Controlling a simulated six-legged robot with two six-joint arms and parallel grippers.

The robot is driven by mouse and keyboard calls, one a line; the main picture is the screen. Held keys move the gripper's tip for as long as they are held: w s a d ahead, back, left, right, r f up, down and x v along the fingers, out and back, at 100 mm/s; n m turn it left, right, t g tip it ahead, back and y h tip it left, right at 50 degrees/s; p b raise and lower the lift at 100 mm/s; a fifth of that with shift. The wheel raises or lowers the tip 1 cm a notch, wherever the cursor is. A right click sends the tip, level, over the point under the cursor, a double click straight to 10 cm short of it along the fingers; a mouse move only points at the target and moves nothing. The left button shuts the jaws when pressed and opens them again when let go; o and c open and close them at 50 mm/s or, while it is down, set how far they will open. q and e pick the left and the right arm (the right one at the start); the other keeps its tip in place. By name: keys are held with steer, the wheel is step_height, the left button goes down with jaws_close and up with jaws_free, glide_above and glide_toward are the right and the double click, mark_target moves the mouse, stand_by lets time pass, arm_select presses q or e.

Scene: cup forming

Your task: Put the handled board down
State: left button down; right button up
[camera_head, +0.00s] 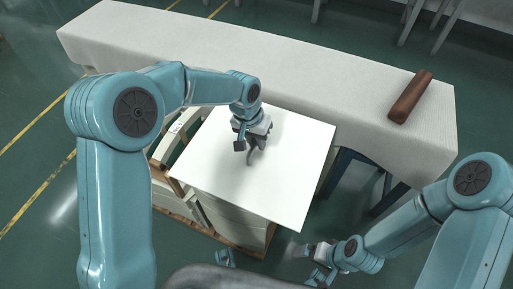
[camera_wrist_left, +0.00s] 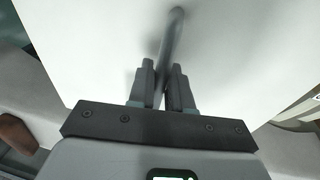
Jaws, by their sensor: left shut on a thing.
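The handled board is a flat white square panel (camera_head: 290,165) with a dark curved handle on its top face. My left gripper (camera_head: 252,142) is above the middle of the board, shut on the handle (camera_wrist_left: 173,40). In the left wrist view the two fingers (camera_wrist_left: 163,85) close around the handle's bar, and the white panel fills most of the background. The board lies roughly level over a light-coloured stack on a wooden pallet. I cannot tell whether it touches the stack. My right gripper (camera_head: 312,264) is low at the bottom centre, apart from the board; its jaw opening is unclear.
A long table with a pale cover (camera_head: 210,50) runs behind the board. A brown bar-shaped object (camera_head: 410,97) lies on its right end. The pale stack (camera_head: 232,217) shows below the board's front edge. Green floor with yellow lines (camera_head: 40,125) is free at left.

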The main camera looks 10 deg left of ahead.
mark_target(257, 149)
arm_select(q)
steer(key=shift+f, duration=1.6)
steer(key=shift+f+b, duration=0.2)
steer(key=shift+b, duration=0.15)
steer(key=c, duration=1)
jaws_free()
steer(key=shift+c, duration=0.2)
steer(key=shift+r, duration=0.3)
step_height(257, 149, up, 12)
steer(key=a+p, duration=0.2)
steer(key=p, duration=0.1)
steer(key=shift+s+f, duration=0.25)
steer(key=shift+s, duration=0.15)
